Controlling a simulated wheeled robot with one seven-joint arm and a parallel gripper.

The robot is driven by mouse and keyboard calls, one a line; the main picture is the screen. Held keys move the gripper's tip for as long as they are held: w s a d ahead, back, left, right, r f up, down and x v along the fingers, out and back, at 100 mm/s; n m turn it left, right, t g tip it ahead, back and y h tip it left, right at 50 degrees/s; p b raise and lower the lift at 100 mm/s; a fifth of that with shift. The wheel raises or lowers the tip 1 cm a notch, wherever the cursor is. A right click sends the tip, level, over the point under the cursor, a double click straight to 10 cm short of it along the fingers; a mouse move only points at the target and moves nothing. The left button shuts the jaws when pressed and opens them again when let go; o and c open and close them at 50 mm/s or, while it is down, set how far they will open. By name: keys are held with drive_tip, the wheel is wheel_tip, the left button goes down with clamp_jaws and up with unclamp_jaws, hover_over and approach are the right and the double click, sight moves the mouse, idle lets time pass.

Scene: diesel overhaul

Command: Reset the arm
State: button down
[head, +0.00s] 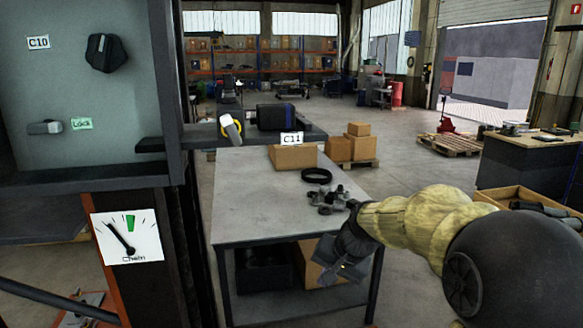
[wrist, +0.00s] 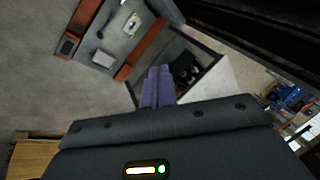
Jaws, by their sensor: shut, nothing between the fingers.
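My arm (head: 420,220) reaches in from the right in the head view, in a yellowish cover. My gripper (head: 338,268) hangs at the right front side of the grey work table (head: 240,210), pointing downward and to the left. In the wrist view my gripper's fingers (wrist: 157,88) are together with nothing between them. The wrist view looks past the fingers at the floor and the table's underside.
Dark small parts (head: 330,198) and a black ring (head: 317,175) lie on the table, with a cardboard box (head: 292,157) behind. A wooden crate (head: 500,195) is at right. Open floor (head: 420,172) lies beyond the table.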

drive_tip(key=s+d+f+n+h+b, duration=0.1)
drive_tip(key=s+d+f+n, duration=0.1)
drive_tip(key=s+f, duration=0.4)
drive_tip(key=s+d+f+n+g+h, duration=0.1)
drive_tip(key=s+d+f, duration=0.4)
drive_tip(key=s, duration=0.7)
wheel_tip(320, 180, down, 2)
drive_tip(key=shift+s+f+n+h+b, duration=0.2)
drive_tip(key=shift+s+n+h+b, duration=0.25)
drive_tip(key=shift+h, duration=0.35)
drive_tip(key=shift+w, duration=0.1)
drive_tip(key=shift+a, duration=0.15)
